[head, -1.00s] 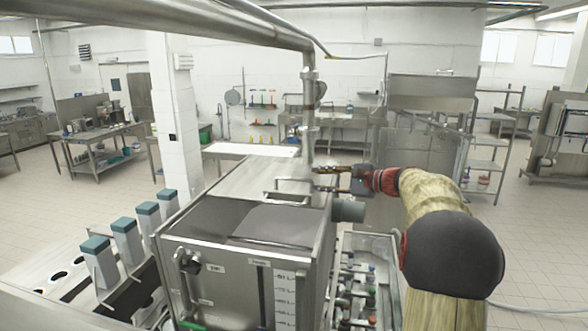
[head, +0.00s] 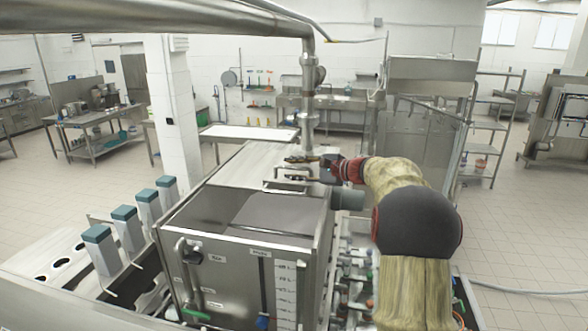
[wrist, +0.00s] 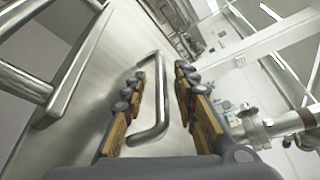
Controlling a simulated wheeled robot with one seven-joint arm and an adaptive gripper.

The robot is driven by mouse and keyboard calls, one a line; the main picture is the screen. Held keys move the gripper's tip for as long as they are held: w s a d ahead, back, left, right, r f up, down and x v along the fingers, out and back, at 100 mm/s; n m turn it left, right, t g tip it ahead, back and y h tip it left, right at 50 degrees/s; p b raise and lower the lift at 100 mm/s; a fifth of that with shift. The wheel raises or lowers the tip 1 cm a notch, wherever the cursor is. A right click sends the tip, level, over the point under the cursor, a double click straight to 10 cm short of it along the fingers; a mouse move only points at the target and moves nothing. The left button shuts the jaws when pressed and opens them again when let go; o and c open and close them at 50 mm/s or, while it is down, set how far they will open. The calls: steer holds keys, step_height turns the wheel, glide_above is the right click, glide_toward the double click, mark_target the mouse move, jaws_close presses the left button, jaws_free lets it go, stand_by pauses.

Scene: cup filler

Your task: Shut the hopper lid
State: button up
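The steel hopper (head: 232,285) stands in the middle of the head view, and its front top is open onto a grey interior (head: 275,215). The lid (head: 228,172) is a flat steel panel lying behind this opening. The lid's bar handle (head: 272,187) is near the panel's front edge. My gripper (head: 300,168) is at the handle, reaching in from the right. In the wrist view my gripper (wrist: 157,95) is open, with a finger pad on each side of the handle (wrist: 162,112). A gap shows between bar and pads, so the grip is not closed.
An overhead pipe (head: 308,100) comes down behind the lid. Blue-topped steel posts (head: 128,228) stand in a row left of the hopper. Valves and fittings (head: 350,275) crowd its right side, below my arm. A white-topped table (head: 250,133) is farther back.

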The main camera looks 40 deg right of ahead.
steer(key=shift+c, duration=0.4)
jaws_close()
stand_by(0.4)
